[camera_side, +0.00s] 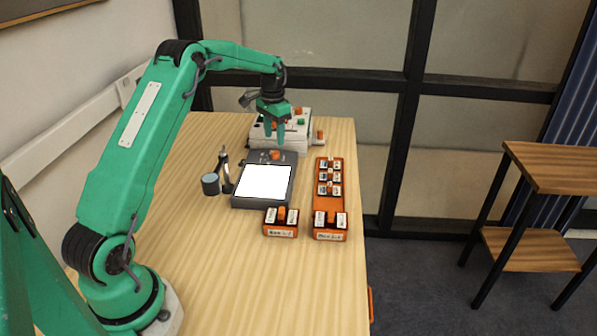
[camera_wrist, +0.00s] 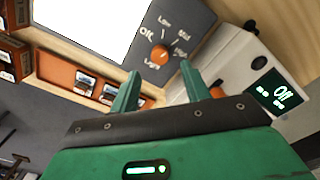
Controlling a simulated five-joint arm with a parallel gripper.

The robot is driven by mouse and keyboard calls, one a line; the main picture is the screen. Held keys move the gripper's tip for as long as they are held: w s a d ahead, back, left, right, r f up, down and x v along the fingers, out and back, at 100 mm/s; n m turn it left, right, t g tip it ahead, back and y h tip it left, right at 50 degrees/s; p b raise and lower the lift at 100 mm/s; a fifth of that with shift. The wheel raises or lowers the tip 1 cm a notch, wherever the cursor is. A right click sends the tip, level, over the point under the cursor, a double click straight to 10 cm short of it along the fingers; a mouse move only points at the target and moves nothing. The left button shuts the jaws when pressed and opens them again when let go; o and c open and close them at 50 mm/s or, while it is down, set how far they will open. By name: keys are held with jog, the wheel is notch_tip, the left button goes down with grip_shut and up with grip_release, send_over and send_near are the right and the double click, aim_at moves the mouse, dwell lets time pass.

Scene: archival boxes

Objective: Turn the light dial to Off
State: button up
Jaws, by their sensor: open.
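The light dial is a small orange knob (camera_side: 275,155) on the grey back strip of the light box (camera_side: 262,203), whose panel glows white. In the wrist view the dial (camera_wrist: 160,53) has Off, Low, Mid and what looks like High printed around it. I cannot tell which mark it points to. My gripper (camera_side: 274,141) points down just above and behind the dial in the side view. In the wrist view my gripper (camera_wrist: 163,72) is open and empty, its fingertips apart with the dial ahead of the gap between them. It does not appear to touch the dial.
An orange tray (camera_side: 322,204) of slides and an orange box (camera_side: 281,231) lie to the right and front. A dark cylinder (camera_side: 210,184) stands left.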

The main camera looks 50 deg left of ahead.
aim_at(275, 152)
jog(key=shift+f, duration=2.85)
jog(key=c, duration=1)
